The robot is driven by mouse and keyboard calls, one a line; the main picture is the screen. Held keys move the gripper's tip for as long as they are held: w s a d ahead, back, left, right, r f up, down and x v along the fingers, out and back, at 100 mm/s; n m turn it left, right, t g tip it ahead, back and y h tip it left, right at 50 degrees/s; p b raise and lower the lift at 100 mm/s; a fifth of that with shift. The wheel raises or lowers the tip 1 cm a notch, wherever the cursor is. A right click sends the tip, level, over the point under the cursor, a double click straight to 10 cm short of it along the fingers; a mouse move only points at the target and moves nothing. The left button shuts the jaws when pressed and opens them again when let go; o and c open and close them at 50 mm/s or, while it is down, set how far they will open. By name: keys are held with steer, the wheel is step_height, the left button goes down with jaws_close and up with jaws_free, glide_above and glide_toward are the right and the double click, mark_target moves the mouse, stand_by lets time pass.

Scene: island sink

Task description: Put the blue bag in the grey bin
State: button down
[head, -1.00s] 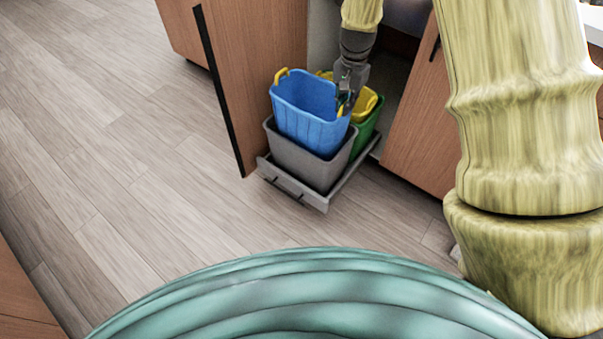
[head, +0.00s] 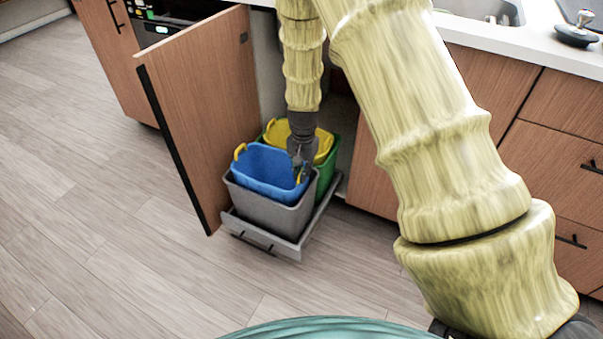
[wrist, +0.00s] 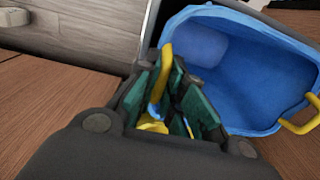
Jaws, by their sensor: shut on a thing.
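The blue bag (head: 268,168) sits mostly down inside the grey bin (head: 270,208), with its upper part and yellow handles above the rim. My gripper (head: 301,172) is at the bag's right edge and shut on its yellow handle. In the wrist view my gripper (wrist: 172,110) has its fingers around the yellow handle, and the open blue bag (wrist: 240,65) lies to the right. The bag's lower part is hidden by the bin walls.
A green bin (head: 326,176) with a yellow bag (head: 323,143) stands just behind, on the same pull-out tray (head: 289,249). The open cabinet door (head: 200,110) stands close on the left. The wood floor in front is clear.

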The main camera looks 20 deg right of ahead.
steer(key=shift+f, duration=0.55)
steer(key=c, duration=1.5)
jaws_free()
steer(key=shift+r, duration=0.5)
step_height(320, 180, up, 12)
steer(key=p, duration=0.3)
steer(key=s+a+f+n+h, duration=0.1)
steer(key=s+f+n, duration=0.4)
steer(key=s+f, duration=1.45)
steer(key=s+a+f+n, duration=0.1)
steer(key=s+a+f, duration=0.1)
steer(key=s, duration=0.4)
steer(key=s+a+f+n, duration=0.2)
steer(key=s, duration=0.5)
steer(key=s+a+f+n, duration=0.2)
steer(key=s, duration=0.4)
steer(key=shift+s+a+f+y, duration=0.2)
steer(key=shift+a+f+y, duration=0.05)
steer(key=shift+f+y, duration=0.15)
